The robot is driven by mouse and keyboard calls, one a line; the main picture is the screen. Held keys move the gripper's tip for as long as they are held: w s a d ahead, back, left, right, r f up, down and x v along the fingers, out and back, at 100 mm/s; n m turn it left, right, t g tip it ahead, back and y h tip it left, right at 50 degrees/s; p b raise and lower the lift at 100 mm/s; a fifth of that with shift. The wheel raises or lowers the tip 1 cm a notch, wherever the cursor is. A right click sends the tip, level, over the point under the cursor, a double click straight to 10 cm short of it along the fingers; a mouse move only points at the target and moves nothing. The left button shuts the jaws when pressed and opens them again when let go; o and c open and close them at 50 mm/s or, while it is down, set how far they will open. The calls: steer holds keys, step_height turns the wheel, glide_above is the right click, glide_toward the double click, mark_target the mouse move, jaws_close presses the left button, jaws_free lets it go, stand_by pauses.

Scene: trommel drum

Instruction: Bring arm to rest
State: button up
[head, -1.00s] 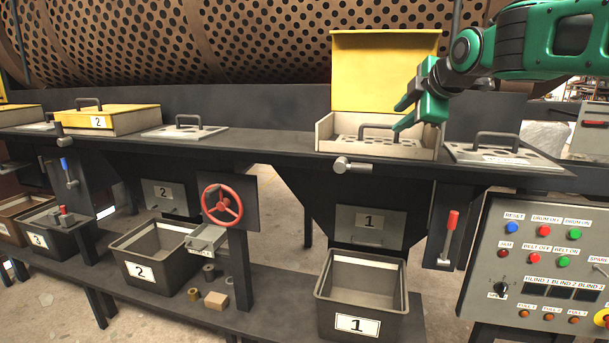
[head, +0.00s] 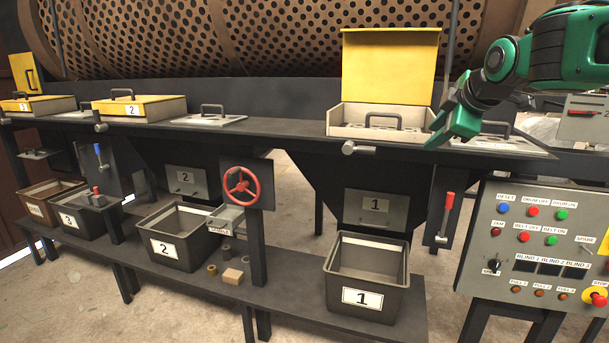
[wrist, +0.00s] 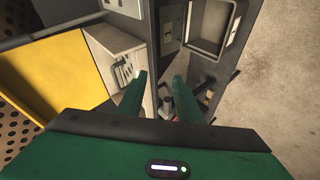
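My arm reaches in from the upper right of the head view. My gripper (head: 455,122) hangs just right of the open box with the raised yellow lid (head: 389,66), above the bench's dark top. In the wrist view my gripper (wrist: 160,92) shows two green fingers standing apart with nothing between them. The box (head: 345,130) has a perforated plate with a handle (head: 384,119) inside. My gripper partly hides the handled plate (head: 500,143) to the right of the box.
A control panel (head: 543,230) with buttons stands at the lower right. A red-handled lever (head: 446,212), bin 1 (head: 362,298) and a red handwheel (head: 241,188) are below the bench top. A perforated drum (head: 260,40) runs behind. Open floor shows at the bottom.

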steer(key=s+d+f+m+g+h, duration=0.1)
steer(key=s+d+f+m+g, duration=0.1)
steer(key=s+d+f+m, duration=0.35)
steer(key=s+d+f+m+g, duration=0.2)
steer(key=s+f, duration=0.4)
steer(key=s, duration=0.2)
steer(key=s+d+f+m+g+h, duration=0.1)
steer(key=s+d+f+m+g, duration=0.1)
steer(key=s+d+f+m, duration=0.35)
steer(key=s+a+f+m+g, duration=0.1)
steer(key=s+f, duration=0.4)
steer(key=s, duration=0.5)
steer(key=s+a+f+m+g+y, duration=0.1)
steer(key=s+f+m+g, duration=0.2)
steer(key=s, duration=0.8)
step_height(320, 180, down, 3)
steer(key=m, duration=0.3)
steer(key=shift+g, duration=0.3)
steer(key=shift+a+r, duration=0.1)
steer(key=shift+w+f, duration=0.25)
steer(key=shift+w, duration=0.4)
steer(key=shift+m, duration=0.3)
